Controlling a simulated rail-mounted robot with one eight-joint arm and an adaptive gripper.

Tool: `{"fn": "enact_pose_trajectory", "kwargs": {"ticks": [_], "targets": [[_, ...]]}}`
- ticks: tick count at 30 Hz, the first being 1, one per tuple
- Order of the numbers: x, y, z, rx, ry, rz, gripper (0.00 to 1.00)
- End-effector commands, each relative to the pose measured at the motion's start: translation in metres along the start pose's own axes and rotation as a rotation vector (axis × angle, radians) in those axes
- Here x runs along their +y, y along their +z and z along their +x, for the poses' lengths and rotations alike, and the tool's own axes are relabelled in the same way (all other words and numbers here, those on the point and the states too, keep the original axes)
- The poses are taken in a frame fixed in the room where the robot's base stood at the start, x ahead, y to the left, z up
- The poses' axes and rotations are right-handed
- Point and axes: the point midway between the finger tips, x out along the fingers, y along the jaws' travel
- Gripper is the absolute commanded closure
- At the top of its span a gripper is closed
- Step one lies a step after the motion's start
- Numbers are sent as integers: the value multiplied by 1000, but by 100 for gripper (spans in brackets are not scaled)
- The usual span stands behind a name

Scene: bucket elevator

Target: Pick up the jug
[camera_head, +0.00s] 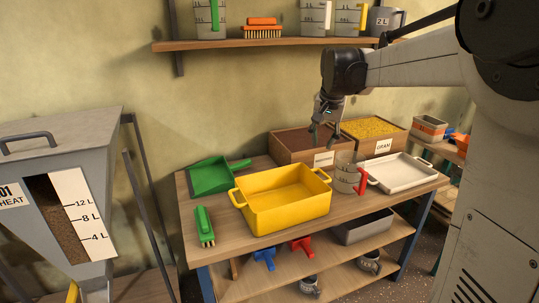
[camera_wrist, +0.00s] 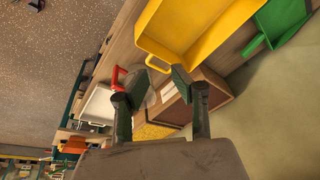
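A grey jug (camera_head: 346,176) with dark markings and a red handle stands upright on the wooden table, between the yellow tub and the white tray. In the wrist view the jug (camera_wrist: 138,78) is partly hidden behind one finger, with its red handle showing at the left. My gripper (camera_head: 322,142) is above the table, above and a little left of the jug, in front of the brown-filled box. In the wrist view its two fingers (camera_wrist: 153,88) are spread apart with nothing between them. The gripper looks apart from the jug.
The yellow tub (camera_head: 287,205) is close left of the jug; the white tray (camera_head: 402,173) is close right. Boxes of brown material (camera_head: 300,145) and yellow grain (camera_head: 378,133) stand behind. A green dustpan (camera_head: 211,177) and green brush (camera_head: 204,226) lie left. More jugs stand on the wall shelf (camera_head: 280,43).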

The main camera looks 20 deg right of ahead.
Motion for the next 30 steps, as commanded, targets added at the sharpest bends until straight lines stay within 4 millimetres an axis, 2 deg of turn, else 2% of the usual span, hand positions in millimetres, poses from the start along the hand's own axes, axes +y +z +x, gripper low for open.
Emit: {"fn": "enact_pose_trajectory", "kwargs": {"ticks": [1,6,15,21,25,30], "targets": [[6,-21,6,-12,9,35,76],[29,-76,34,-59,41,150,76],[89,-155,96,-138,95,352,76],[128,-186,134,-180,124,458,76],[143,-195,148,-195,134,496,76],[150,-196,162,-203,139,514,76]]}}
